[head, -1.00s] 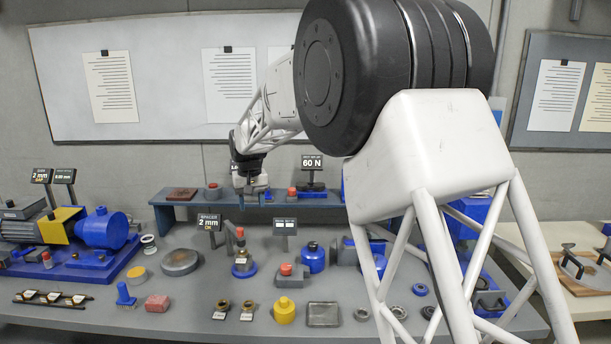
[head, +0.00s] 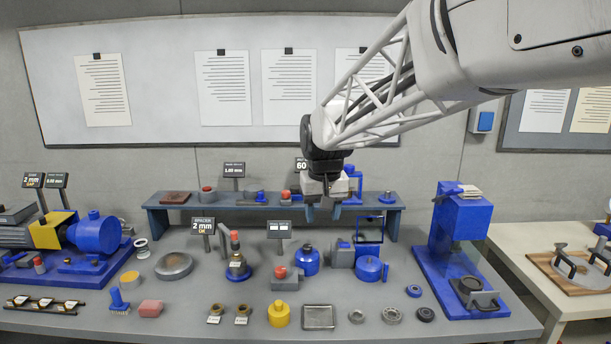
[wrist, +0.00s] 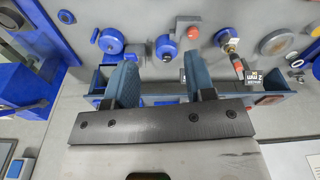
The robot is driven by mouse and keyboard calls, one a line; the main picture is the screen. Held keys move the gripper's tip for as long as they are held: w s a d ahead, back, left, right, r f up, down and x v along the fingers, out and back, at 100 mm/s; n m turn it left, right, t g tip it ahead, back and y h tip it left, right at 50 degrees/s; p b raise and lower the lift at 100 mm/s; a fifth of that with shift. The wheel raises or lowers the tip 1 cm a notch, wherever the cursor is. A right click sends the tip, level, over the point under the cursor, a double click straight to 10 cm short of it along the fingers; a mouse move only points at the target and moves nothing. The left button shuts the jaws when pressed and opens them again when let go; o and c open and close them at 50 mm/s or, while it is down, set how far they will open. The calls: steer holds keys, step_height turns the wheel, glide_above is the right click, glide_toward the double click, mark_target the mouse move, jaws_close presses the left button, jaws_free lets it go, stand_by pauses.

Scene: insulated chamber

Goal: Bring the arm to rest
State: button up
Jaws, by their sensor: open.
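My gripper (head: 323,211) hangs from the white lattice arm, in front of the raised back shelf (head: 262,227) in the head view. Its fingers point down and stand apart, with nothing seen between them. In the wrist view the two blue-grey fingers (wrist: 163,88) show spread apart, with the shelf and bench parts beyond them. No object is held.
The grey bench (head: 190,300) carries a blue motor (head: 98,233) on the left, a blue press (head: 462,235) on the right and several small parts between. Small displays stand on the shelf close to my gripper. A pale side table (head: 550,250) stands at right.

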steer(key=s+d+f, duration=0.2)
steer(key=s+d, duration=0.3)
steer(key=s, duration=0.5)
steer(key=s+d+f+m, duration=0.1)
steer(key=s+d+f, duration=0.2)
steer(key=s, duration=0.8)
steer(key=s+d+f+m+t, duration=0.1)
steer(key=s+d+f, duration=0.1)
steer(key=s+d, duration=0.4)
steer(key=s, duration=0.5)
steer(key=shift+s+d+f, duration=0.15)
steer(key=shift+d+f, duration=0.15)
steer(key=shift+d, duration=0.05)
stand_by(0.4)
